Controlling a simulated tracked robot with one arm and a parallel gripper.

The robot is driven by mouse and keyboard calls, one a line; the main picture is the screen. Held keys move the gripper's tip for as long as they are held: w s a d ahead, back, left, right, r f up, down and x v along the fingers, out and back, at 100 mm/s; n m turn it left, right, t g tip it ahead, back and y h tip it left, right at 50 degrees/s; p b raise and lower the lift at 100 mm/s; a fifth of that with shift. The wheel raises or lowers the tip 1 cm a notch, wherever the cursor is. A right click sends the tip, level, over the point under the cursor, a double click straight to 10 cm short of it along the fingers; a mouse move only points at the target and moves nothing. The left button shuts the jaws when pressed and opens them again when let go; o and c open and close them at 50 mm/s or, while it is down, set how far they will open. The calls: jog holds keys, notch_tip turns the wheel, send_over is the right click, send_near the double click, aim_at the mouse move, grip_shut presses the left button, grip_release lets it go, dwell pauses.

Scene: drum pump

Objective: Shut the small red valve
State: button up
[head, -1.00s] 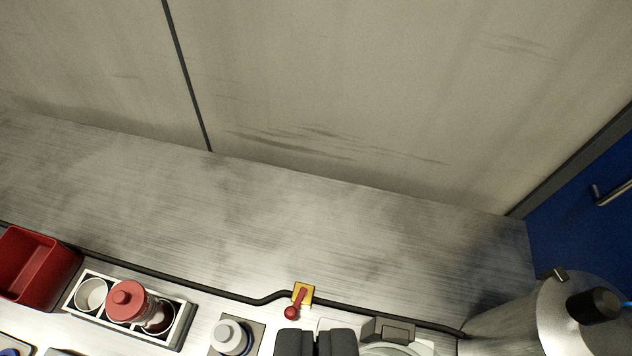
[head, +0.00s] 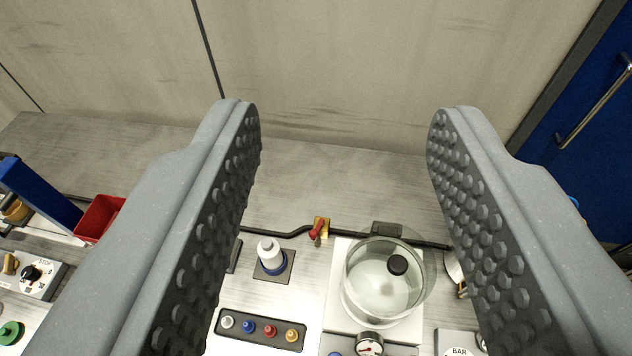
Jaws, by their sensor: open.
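The small red valve (head: 317,229) is a red lever on a yellow plate, set on the black hose along the back of the metal bench. Its lever slants toward the front left, across the line of the hose. My gripper (head: 345,115) is open and empty, its two grey studded fingers spread wide in the foreground. The valve shows in the gap between the fingers, beyond and below them, and neither finger touches it.
Right of the valve stands a glass vessel (head: 385,285) with a black knob on a white base. Left is a white bottle (head: 270,254) with a blue band. A strip of coloured caps (head: 260,329) lies in front. A red bin (head: 97,217) is far left.

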jog(key=w+f+m+g+h, duration=0.1)
jog(key=w+f+m+g, duration=0.15)
jog(key=w+f, duration=0.85)
jog(key=m+g+p, duration=0.1)
jog(key=m+g, duration=0.1)
jog(key=g, duration=0.7)
send_over(313, 233)
jog(key=s+a, duration=0.2)
jog(key=s, duration=0.3)
notch_tip(313, 233, down, 34)
jog(key=shift+t+h, duration=0.25)
jog(key=shift+h, duration=0.05)
jog(key=x, duration=1.3)
jog(key=shift+p, duration=0.4)
jog(key=shift+c, duration=0.2)
grip_shut()
